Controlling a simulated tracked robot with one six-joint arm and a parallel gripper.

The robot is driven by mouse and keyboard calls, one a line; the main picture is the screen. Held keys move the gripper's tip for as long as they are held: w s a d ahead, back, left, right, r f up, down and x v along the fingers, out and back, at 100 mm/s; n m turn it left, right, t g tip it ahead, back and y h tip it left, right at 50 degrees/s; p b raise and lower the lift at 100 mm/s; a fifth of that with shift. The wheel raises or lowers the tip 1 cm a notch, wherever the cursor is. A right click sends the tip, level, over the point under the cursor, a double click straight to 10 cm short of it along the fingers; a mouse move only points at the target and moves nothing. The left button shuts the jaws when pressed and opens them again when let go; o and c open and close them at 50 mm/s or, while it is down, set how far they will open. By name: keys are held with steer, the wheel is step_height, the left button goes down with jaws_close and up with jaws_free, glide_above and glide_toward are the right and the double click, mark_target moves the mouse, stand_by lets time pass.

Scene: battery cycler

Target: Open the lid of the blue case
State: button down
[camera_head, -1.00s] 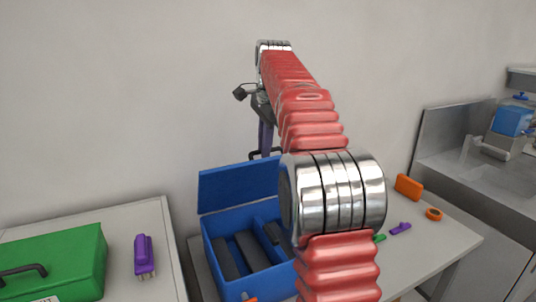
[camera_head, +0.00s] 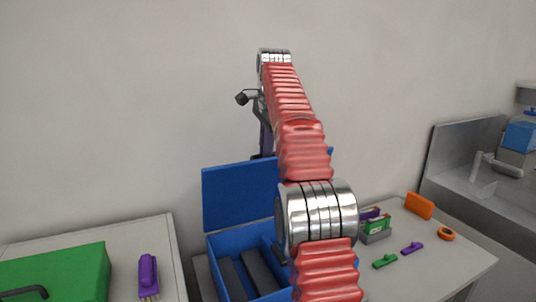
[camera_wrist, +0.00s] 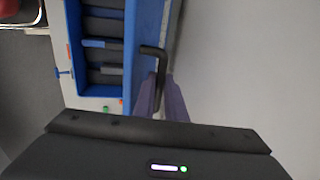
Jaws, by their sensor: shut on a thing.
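The blue case (camera_head: 236,242) stands open on the table, its lid (camera_head: 238,196) raised nearly upright at the back by the wall. Dark items lie inside. In the wrist view the case (camera_wrist: 98,92) shows from above, with the lid (camera_wrist: 149,25) nearly edge-on beside it. My gripper (camera_wrist: 161,92) is shut on the lid's black handle (camera_wrist: 155,52), which passes between the fingers. In the head view my gripper (camera_head: 265,140) is above and behind the lid's top edge; my arm hides the case's right part.
A green case (camera_head: 60,272) and a purple brush (camera_head: 148,275) are on the left table. Right of the blue case are a small holder (camera_head: 376,237), green and purple pieces, an orange block (camera_head: 420,205) and an orange ring (camera_head: 446,234). A wall stands close behind.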

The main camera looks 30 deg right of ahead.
steer(key=shift+w+d+f, duration=0.2)
steer(key=shift+w+f, duration=0.15)
steer(key=shift+f, duration=0.05)
steer(key=c, duration=2)
jaws_free()
steer(key=shift+w, duration=0.15)
steer(key=shift+o, duration=1)
steer(key=shift+a+r, duration=0.1)
steer(key=shift+r, duration=0.05)
steer(key=shift+c, duration=0.6)
